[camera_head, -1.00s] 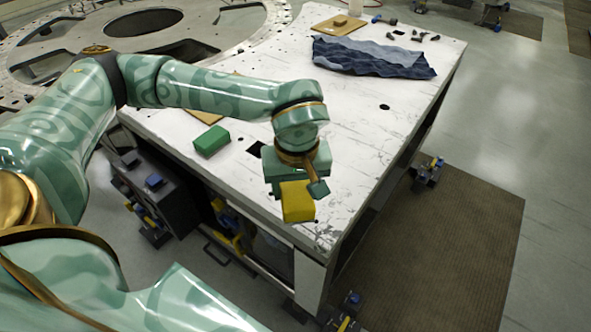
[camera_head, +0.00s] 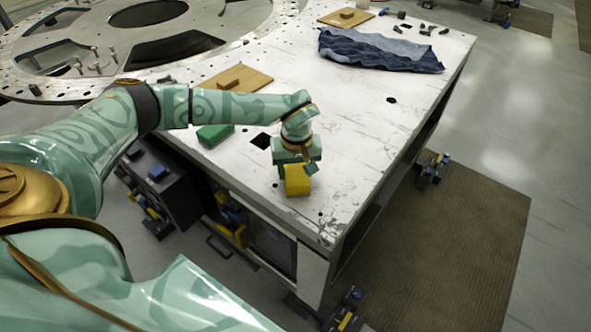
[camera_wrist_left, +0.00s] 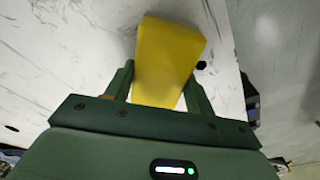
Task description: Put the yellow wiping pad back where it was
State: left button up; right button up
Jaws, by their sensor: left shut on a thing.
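The yellow wiping pad (camera_head: 297,181) is in my left gripper (camera_head: 296,168), near the front right part of the white table (camera_head: 350,130). In the left wrist view the yellow pad (camera_wrist_left: 168,58) sits between the two green fingers of the left gripper (camera_wrist_left: 158,85), which are shut on it. The pad extends out past the fingertips. Whether the pad touches the tabletop or is a little above it, I cannot tell. My right gripper is in neither view.
A green block (camera_head: 214,134) lies left of my left gripper, partly behind the arm. A wooden board (camera_head: 237,82) lies behind it. A crumpled blue cloth (camera_head: 380,50) lies at the back. Small dark parts (camera_head: 425,31) lie at the back right. The table's middle is clear.

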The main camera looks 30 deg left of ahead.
aim_at(296, 173)
pick_arm(q)
jog(key=o, duration=1.3)
jog(key=r, duration=0.4)
jog(key=r+p, duration=0.1)
jog(key=r, duration=0.7)
jog(key=shift+s+d, duration=0.35)
jog(key=shift+s, duration=0.05)
